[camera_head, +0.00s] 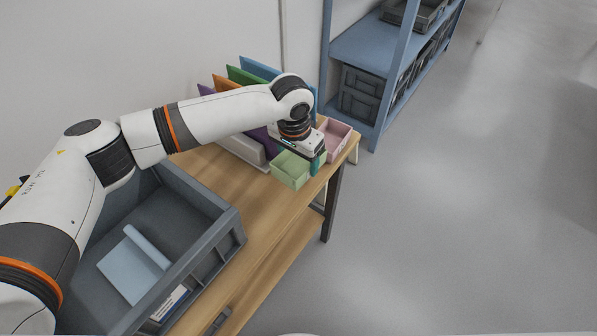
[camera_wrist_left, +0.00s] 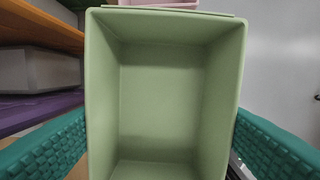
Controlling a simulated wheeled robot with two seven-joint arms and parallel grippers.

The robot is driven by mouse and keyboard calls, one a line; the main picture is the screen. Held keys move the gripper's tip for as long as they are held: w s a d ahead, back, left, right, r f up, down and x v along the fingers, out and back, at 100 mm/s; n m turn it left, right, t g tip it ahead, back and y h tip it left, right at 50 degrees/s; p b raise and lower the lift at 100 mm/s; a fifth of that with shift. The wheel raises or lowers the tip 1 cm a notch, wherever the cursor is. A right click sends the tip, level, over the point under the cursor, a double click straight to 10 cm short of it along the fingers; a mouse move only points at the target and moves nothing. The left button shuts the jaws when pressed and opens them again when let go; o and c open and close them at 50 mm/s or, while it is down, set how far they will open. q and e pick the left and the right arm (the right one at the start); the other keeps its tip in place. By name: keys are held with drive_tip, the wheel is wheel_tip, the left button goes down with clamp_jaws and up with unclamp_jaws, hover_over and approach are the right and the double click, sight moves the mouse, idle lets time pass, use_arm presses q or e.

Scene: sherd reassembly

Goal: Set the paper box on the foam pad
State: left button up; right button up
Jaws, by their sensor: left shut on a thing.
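A light green open-topped box (camera_head: 288,173), which I take for the paper box, is at the far end of the wooden table. In the left wrist view the green box (camera_wrist_left: 160,95) is empty and upright between my teal fingers. My left gripper (camera_head: 302,156) is shut on it, with one finger at each side. I cannot tell whether its base touches the table. A light blue pad with a rolled-up edge (camera_head: 128,272), likely the foam pad, lies in the grey crate at the lower left. My right gripper is out of view.
A pink open box (camera_head: 336,140) stands just behind the green one. Coloured upright panels (camera_head: 238,76) in a pale holder stand against the wall side. The grey crate (camera_head: 228,222) has high walls. Bare table (camera_head: 262,212) lies between crate and green box. A blue shelf (camera_head: 362,46) stands beyond.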

sight(298, 169)
use_arm(q)
drive_tip(key=shift+f, duration=0.7)
wheel_tip(298, 169, down, 3)
drive_tip(key=shift+f+p, duration=0.2)
drive_tip(key=shift+p, duration=0.4)
drive_tip(key=shift+f, duration=0.4)
drive_tip(key=shift+f, duration=0.15)
drive_tip(key=o, duration=1)
drive_tip(key=shift+c, duration=0.2)
